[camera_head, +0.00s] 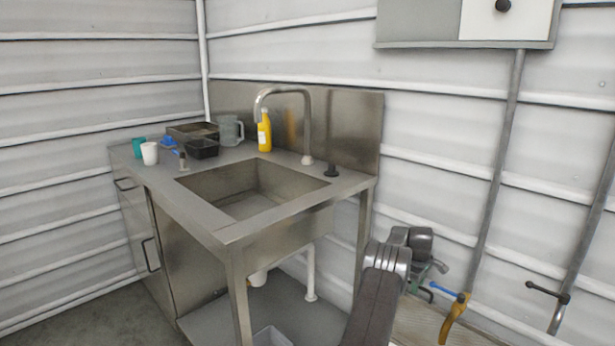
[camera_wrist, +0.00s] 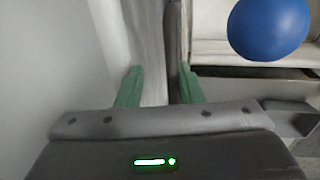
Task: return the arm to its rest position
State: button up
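My arm reaches in from the bottom right of the head view, in front of the corrugated wall and right of the sink unit. My gripper (camera_wrist: 160,78) shows two green fingers in the wrist view. They stand apart with a gap between them, and I see nothing gripped. In the head view the gripper is small and partly hidden behind my own arm. A round blue knob (camera_wrist: 270,25) is close by, at the top right of the wrist view.
A steel sink unit (camera_head: 222,235) stands left of my arm, with a tap (camera_head: 307,125), yellow bottle (camera_head: 264,134), clear jug (camera_head: 230,130), white cup (camera_head: 149,153) and black tray (camera_head: 202,149) on it. Pipes (camera_head: 497,165) run down the wall at right. A wall box (camera_head: 420,22) hangs above.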

notch_tip(320, 180, up, 14)
jog(key=s+a+p, duration=0.2)
jog(key=p, duration=0.1)
jog(key=f+b, duration=0.1)
jog(key=f, duration=0.3)
jog(key=w+d+f+b, duration=0.1)
jog(key=f, duration=0.4)
jog(key=w+f+b, duration=0.1)
jog(key=f, duration=0.4)
jog(key=shift+d+f, duration=0.15)
jog(key=shift+s+f, duration=0.2)
jog(key=shift+s, duration=0.05)
jog(key=shift+s+a+r, duration=0.25)
jog(key=shift+s+a, duration=0.05)
jog(key=shift+s, duration=0.15)
jog(key=shift+r, duration=0.1)
